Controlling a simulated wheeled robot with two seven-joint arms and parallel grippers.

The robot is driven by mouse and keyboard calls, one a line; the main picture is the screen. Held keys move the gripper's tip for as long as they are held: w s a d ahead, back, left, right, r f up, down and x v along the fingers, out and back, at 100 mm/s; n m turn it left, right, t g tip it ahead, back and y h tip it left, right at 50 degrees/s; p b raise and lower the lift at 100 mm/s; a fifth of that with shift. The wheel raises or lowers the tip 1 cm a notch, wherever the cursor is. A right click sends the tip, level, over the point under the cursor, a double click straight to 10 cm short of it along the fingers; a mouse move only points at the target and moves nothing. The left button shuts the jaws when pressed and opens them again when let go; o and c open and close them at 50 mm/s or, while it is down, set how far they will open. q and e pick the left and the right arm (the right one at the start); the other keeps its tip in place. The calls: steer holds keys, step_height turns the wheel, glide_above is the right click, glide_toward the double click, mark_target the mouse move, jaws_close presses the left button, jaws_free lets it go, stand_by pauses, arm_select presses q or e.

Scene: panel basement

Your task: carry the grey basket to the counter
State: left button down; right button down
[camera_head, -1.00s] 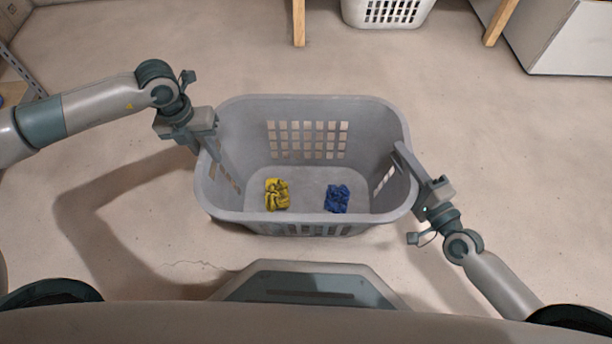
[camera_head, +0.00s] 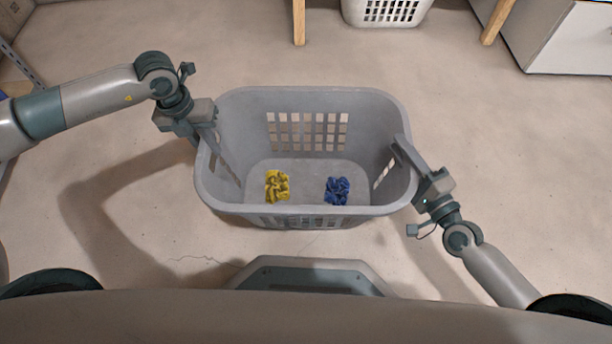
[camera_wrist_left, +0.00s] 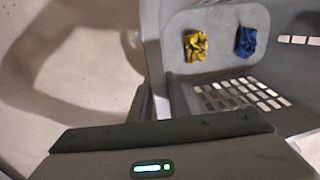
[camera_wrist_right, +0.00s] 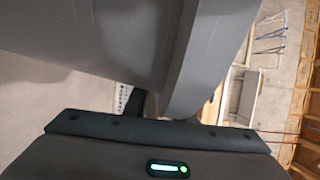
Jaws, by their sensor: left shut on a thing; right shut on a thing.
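The grey basket (camera_head: 305,212) is in the middle of the head view, upright, with slotted walls. A crumpled yellow cloth (camera_head: 277,186) and a crumpled blue cloth (camera_head: 338,190) lie on its bottom. My left gripper (camera_head: 212,140) is shut on the basket's left wall at the rim. My right gripper (camera_head: 402,150) is shut on the right wall at the rim. The left wrist view shows the basket wall (camera_wrist_left: 152,45) between the fingers and both cloths inside. The right wrist view shows the basket's outer side (camera_wrist_right: 110,40) close up. No counter can be made out for certain.
A white basket (camera_head: 388,12) stands on the floor at the top, between two wooden legs (camera_head: 299,22). A white cabinet (camera_head: 570,42) is at the top right. A metal shelf frame (camera_head: 22,62) is at the left edge. The floor around the grey basket is clear.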

steer(key=shift+r, duration=0.25)
